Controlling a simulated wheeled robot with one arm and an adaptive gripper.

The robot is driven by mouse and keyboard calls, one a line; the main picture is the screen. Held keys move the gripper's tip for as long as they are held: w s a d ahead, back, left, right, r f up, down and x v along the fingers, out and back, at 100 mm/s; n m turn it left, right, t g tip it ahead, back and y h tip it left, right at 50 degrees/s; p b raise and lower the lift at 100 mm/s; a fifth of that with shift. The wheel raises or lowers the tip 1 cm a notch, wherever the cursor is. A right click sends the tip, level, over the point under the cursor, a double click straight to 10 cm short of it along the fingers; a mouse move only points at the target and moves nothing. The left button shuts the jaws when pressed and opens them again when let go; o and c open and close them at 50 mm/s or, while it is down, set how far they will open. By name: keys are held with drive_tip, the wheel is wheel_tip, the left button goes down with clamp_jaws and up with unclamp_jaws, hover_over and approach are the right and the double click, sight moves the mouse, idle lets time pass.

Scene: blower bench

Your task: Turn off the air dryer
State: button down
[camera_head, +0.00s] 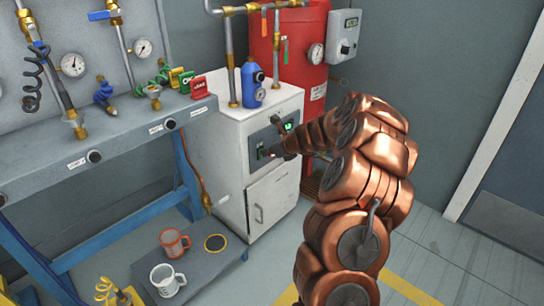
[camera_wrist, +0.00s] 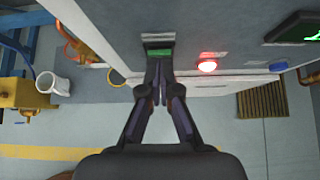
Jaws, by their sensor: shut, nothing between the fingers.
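The air dryer is a white cabinet (camera_head: 228,137) with a dark control panel (camera_head: 253,139) on its front. A small green display (camera_head: 288,127) is lit on the panel and shows at the right edge of the wrist view (camera_wrist: 312,37). In the wrist view a green switch (camera_wrist: 159,52) sits in a grey frame, with a lit red lamp (camera_wrist: 207,66) to its right. My gripper (camera_wrist: 160,76) is shut and empty, its fingertips right at the switch; whether they touch it I cannot tell. In the head view my arm partly hides the panel's right side.
A blue filter bottle (camera_head: 252,84) and pipes stand on the cabinet, with a red tank (camera_head: 290,50) behind. A workbench (camera_head: 110,150) with gauges is at left. An orange mug (camera_head: 174,242) and a white mug (camera_head: 166,280) stand on a low shelf.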

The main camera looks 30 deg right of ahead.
drive_tip(key=shift+r+p, duration=0.2)
drive_tip(key=shift+p, duration=0.25)
drive_tip(key=p, duration=0.3)
drive_tip(key=shift+w+r+g, duration=0.2)
drive_tip(key=shift+g, duration=0.1)
drive_tip(key=shift+f, duration=0.3)
drive_tip(key=shift+r, duration=0.25)
drive_tip(key=shift+r+p, duration=0.35)
drive_tip(key=shift+p, duration=0.4)
drive_tip(key=shift+r+p, duration=0.2)
drive_tip(key=shift+p, duration=0.1)
drive_tip(key=shift+d, duration=0.1)
drive_tip(key=p+v, duration=0.4)
drive_tip(key=v, duration=0.9)
drive_tip(key=shift+s+p, duration=0.15)
drive_tip(key=shift+p, duration=0.2)
